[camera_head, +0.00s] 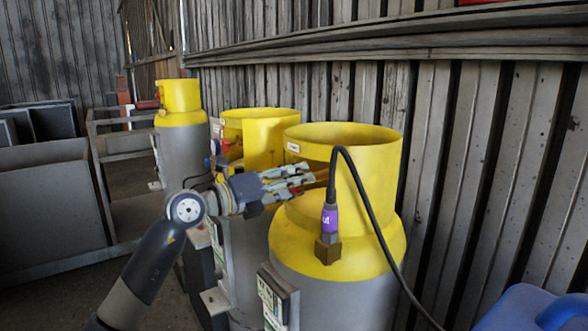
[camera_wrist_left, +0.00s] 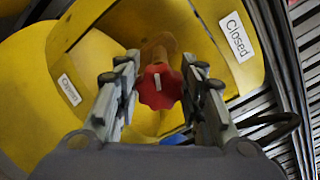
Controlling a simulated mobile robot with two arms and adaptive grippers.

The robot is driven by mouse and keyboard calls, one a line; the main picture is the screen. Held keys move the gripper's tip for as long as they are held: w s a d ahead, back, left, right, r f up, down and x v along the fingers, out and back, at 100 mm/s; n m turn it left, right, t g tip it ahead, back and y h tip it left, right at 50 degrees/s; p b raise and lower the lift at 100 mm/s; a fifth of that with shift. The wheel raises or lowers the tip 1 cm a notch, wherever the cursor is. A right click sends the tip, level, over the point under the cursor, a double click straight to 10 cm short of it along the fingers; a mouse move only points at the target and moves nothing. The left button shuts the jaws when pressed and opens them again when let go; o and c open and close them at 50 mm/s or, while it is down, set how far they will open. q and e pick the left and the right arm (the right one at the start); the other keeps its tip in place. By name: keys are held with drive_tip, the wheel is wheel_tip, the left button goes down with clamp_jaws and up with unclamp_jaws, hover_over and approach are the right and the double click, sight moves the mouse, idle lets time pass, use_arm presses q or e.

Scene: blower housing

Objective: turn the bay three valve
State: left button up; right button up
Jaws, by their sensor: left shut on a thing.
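The valve's red lobed knob (camera_wrist_left: 158,87) has a white mark and sits on a brass-coloured stem inside a yellow collar. My left gripper (camera_wrist_left: 162,68) is shut on the red knob, with one finger on each side. In the head view my left gripper (camera_head: 312,180) reaches from the left into the opening of the nearest cylinder's yellow collar (camera_head: 375,160); the knob is hidden there. A "Closed" label (camera_wrist_left: 237,37) is on the collar. My right gripper is not in view.
A black hose (camera_head: 370,210) with a purple connector (camera_head: 329,218) arches over the nearest cylinder's front. A second yellow-topped cylinder (camera_head: 265,125) and a third (camera_head: 180,105) stand behind. A plank wall (camera_head: 480,170) is close on the right. A blue object (camera_head: 525,308) is at lower right.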

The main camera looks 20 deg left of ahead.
use_arm(q)
drive_tip(key=n+p, duration=0.8)
drive_tip(key=p, duration=0.4)
drive_tip(key=shift+r+p, duration=0.2)
drive_tip(key=shift+p, duration=0.1)
drive_tip(key=shift+f+n+p, duration=0.25)
drive_tip(key=shift+n+p, duration=0.55)
drive_tip(key=shift+p, duration=0.2)
drive_tip(key=o, duration=1.1)
drive_tip(key=shift+f, duration=0.1)
drive_tip(key=shift+a, duration=0.1)
drive_tip(key=v, duration=1.2)
